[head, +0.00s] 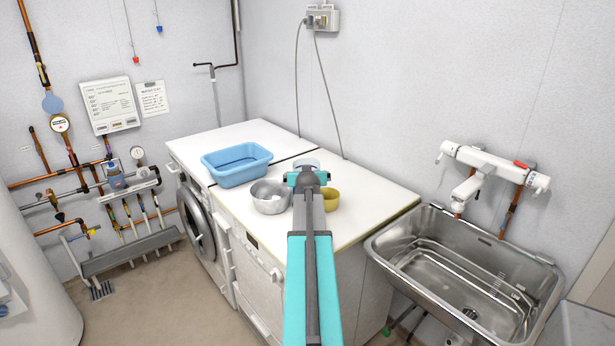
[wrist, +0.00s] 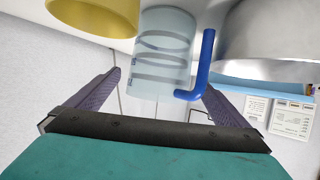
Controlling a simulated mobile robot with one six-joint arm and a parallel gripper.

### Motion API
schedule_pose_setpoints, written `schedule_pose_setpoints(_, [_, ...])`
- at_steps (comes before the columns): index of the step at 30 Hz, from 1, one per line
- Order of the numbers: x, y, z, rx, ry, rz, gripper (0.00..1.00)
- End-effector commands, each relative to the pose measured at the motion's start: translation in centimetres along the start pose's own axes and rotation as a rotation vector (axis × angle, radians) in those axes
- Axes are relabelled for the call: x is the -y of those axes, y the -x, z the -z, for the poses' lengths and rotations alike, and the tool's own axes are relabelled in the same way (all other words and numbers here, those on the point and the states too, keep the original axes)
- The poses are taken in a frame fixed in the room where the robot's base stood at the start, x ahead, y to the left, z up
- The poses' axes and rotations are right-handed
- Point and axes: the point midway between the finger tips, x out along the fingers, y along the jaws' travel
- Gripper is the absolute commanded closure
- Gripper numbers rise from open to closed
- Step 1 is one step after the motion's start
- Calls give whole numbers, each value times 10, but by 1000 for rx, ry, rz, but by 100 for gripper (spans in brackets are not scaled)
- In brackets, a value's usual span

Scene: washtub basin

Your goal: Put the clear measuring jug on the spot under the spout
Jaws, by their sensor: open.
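The clear measuring jug (wrist: 162,55) has dark bands and a blue handle (wrist: 206,60). In the wrist view it stands in front of my gripper (wrist: 160,82), between the two fingers' directions. The fingers are apart, and I cannot tell whether they reach around the jug. In the head view the jug (head: 306,163) is mostly hidden behind my gripper (head: 307,176) over the white worktop. The white tap (head: 490,165) has its spout (head: 466,192) over the steel basin (head: 462,262) at the right. No distinct spot under the spout can be made out.
A steel bowl (head: 270,197) stands left of my gripper and a yellow pot (head: 330,199) right of it, both close; the wrist view shows them flipped. A blue tub (head: 237,165) is farther left. The worktop's right end (head: 385,205) is clear. The basin's raised rim (head: 400,292) lies beyond.

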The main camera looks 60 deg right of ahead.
Motion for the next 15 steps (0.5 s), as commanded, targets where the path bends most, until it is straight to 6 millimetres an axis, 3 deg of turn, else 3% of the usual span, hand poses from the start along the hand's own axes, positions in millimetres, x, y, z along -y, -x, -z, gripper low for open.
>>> schedule_pose_setpoints(15, [0,54,-2,-1,0,0,1])
